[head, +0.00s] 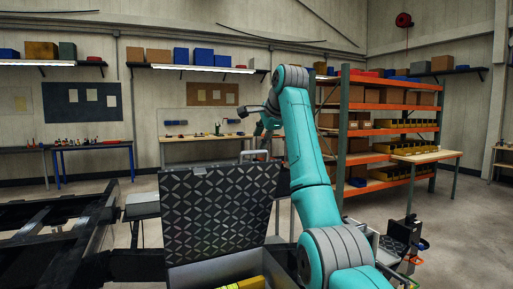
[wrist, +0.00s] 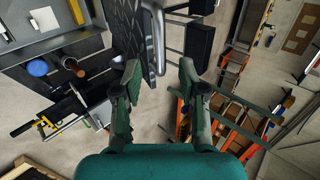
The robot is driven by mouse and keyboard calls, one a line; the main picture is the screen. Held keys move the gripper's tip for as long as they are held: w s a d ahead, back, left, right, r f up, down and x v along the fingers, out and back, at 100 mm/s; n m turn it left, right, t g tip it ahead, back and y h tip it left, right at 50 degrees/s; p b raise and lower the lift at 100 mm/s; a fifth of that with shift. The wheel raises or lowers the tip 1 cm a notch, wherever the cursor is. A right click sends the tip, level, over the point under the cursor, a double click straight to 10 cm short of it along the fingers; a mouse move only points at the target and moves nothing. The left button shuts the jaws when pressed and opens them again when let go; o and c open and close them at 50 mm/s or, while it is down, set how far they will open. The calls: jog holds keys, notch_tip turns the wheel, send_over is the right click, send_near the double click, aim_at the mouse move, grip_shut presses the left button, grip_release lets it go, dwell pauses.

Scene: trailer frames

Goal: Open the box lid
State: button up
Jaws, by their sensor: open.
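The box lid (head: 215,212) is a dark panel with a diamond pattern, standing raised and nearly upright in the head view. Below it the grey box (head: 200,271) is open, with a yellow thing (head: 244,284) partly visible inside. A metal handle (head: 253,154) sits at the lid's top edge. In the wrist view the lid (wrist: 126,32) is at upper centre and the handle (wrist: 155,38) reaches down between the fingertips. My gripper (wrist: 160,75) is open, its fingers apart on either side of the handle's near end; I cannot tell whether they touch it.
A dark metal trailer frame (head: 65,240) stands on the left. An orange and green shelf rack (head: 390,125) with boxes and yellow bins is at the right, with a workbench (head: 425,157) beside it. Open concrete floor (head: 465,225) lies at the right.

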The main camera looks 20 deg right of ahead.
jog(key=shift+v, duration=1.65)
